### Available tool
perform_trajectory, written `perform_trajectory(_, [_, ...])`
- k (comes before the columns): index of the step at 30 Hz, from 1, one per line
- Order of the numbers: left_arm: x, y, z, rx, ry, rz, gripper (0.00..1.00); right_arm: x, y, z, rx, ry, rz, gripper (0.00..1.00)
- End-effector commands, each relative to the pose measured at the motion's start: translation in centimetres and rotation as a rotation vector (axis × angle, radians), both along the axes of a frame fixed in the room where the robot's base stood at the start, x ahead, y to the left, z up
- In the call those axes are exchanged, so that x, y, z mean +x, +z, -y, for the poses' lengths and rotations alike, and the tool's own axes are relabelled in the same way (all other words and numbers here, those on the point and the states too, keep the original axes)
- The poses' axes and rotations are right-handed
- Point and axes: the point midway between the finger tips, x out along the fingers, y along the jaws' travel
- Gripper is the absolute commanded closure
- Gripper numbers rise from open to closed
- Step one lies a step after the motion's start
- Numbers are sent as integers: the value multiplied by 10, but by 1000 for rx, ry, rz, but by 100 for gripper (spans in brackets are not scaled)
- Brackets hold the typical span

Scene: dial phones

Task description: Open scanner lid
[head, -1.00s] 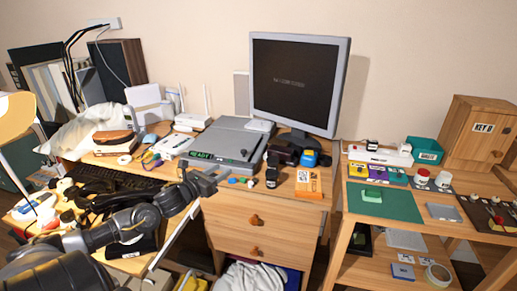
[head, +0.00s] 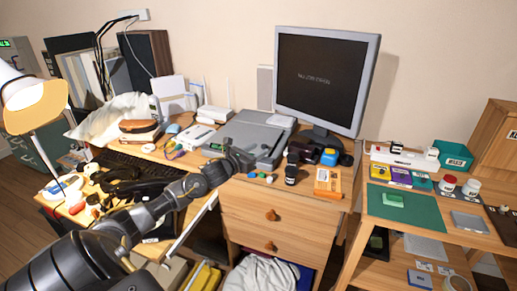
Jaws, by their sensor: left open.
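The grey flat scanner (head: 262,133) lies on the desk left of the monitor's foot. Its lid looks down and flat. A small green display shows at its front left. My left gripper (head: 243,160) is at the scanner's front edge and overlaps the front of it in the picture. Its jaws are open, with nothing seen between them. The fingertips are dark and small here, so I cannot tell whether they touch the lid. My left forearm hides part of the desk front. My right gripper is not in view.
A monitor (head: 327,78) stands behind and right of the scanner. A dark cup (head: 291,174), small coloured items and an orange box (head: 328,182) lie near the desk's front edge. A sandwich-like item (head: 140,130) and a keyboard (head: 125,163) are to the left.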

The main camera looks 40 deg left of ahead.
Motion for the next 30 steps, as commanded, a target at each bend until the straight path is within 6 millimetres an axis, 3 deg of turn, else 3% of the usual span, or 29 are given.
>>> perform_trajectory(6, [16, 1, 1, 0, 0, 1, 57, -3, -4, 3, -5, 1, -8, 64])
perform_trajectory(16, [18, 0, 1, 0, 0, 0, 57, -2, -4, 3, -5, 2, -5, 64])
perform_trajectory(26, [17, 0, 1, 0, 0, 0, 100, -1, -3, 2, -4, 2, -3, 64])
perform_trajectory(30, [17, 0, 1, 0, 0, 0, 100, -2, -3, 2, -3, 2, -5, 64])
